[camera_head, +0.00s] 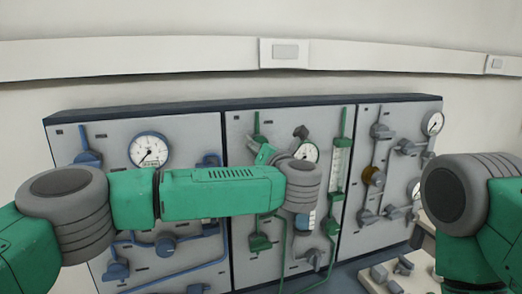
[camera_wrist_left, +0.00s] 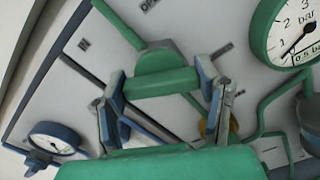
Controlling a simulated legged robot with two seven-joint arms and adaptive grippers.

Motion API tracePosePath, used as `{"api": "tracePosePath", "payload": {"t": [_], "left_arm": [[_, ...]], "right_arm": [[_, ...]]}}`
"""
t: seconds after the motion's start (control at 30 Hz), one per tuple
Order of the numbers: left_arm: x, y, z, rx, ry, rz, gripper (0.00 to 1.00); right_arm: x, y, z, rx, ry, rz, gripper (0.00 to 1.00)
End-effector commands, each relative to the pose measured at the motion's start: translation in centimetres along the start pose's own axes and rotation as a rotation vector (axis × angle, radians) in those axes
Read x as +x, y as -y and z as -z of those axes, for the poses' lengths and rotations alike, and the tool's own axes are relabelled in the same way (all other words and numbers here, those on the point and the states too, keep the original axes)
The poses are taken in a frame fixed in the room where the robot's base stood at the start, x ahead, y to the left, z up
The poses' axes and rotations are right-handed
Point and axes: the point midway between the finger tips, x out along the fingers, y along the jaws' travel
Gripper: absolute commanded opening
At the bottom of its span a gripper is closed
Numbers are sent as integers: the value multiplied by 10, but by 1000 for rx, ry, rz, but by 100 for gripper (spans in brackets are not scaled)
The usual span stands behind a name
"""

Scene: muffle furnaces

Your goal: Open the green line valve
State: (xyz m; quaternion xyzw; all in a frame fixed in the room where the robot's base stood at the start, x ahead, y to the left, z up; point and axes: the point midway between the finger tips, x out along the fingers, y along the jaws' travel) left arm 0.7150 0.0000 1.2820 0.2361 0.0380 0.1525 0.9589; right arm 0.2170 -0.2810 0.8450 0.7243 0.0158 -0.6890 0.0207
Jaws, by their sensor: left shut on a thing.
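The green line valve's handle (camera_wrist_left: 160,83) is a thick green bar on a rounded green body, seen in the left wrist view. My left gripper (camera_wrist_left: 162,88) is shut on this bar, with one finger at each end of it. The bar lies roughly crosswise in the picture, slightly tilted. In the head view my left wrist hides much of the middle panel around the valve. My right gripper is out of view; only part of the right arm shows at the right edge.
The middle panel (camera_head: 240,210) carries green pipes, a gauge (camera_head: 306,152) and a flowmeter (camera_head: 338,168). The left panel has blue pipes and a gauge (camera_head: 150,150). The right panel has grey valves and a brass-coloured part (camera_head: 373,176). Grey blocks (camera_head: 379,272) lie at the lower right.

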Motion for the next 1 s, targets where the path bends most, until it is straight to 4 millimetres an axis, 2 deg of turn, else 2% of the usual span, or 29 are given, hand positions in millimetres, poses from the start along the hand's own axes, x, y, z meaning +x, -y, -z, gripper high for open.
{"api": "tracePosePath", "payload": {"t": [0.7, 1.0], "left_arm": [[-1, 3, -3, 681, 8, 2, 29], [-1, 4, -2, 919, 8, 3, 29]], "right_arm": [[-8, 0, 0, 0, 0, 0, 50], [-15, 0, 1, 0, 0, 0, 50]]}}
